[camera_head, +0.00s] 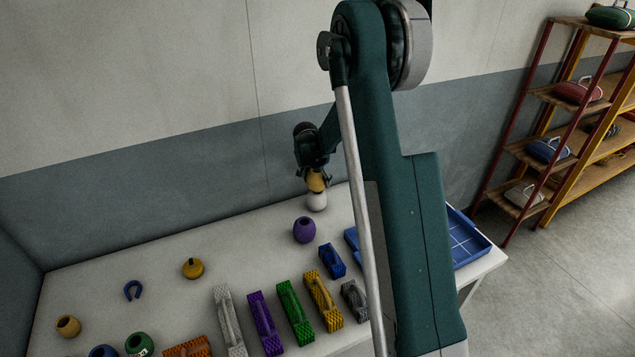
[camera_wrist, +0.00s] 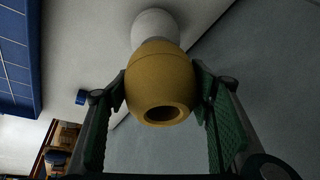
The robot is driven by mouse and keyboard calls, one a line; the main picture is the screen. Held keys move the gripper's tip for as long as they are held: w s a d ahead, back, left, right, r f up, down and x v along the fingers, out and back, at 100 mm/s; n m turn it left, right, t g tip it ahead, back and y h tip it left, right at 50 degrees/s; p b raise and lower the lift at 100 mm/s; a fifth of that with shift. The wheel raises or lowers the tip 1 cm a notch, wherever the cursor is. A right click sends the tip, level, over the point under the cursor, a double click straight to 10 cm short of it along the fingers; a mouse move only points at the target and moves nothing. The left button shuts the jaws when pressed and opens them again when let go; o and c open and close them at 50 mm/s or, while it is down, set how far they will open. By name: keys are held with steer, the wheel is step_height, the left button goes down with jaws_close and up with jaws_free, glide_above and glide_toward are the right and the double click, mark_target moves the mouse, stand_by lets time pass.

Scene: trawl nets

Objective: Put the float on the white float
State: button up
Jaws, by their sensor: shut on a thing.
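My gripper (camera_head: 315,178) is shut on a yellow float (camera_head: 317,184) near the back edge of the pale table. The white float (camera_head: 316,202) stands on the table directly under the yellow float. In the wrist view the yellow float (camera_wrist: 160,80) sits between the two green-padded fingers of my gripper (camera_wrist: 161,92), its open hole facing the camera. The white float (camera_wrist: 155,26) shows just beyond it, partly hidden. The two floats look in line and very close; I cannot tell whether they touch.
A purple float (camera_head: 304,230) stands close in front. A row of coloured ridged blocks (camera_head: 290,312) lies at the front. A blue tray (camera_head: 466,241) is at the right, partly hidden by my arm.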

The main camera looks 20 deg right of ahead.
mark_target(315, 173)
steer(key=shift+f, duration=0.75)
steer(key=shift+f, duration=0.1)
steer(key=o, duration=0.9)
steer(key=v, duration=1.1)
steer(key=shift+r, duration=0.3)
steer(key=shift+s+a+r, duration=0.15)
steer(key=shift+r, duration=0.1)
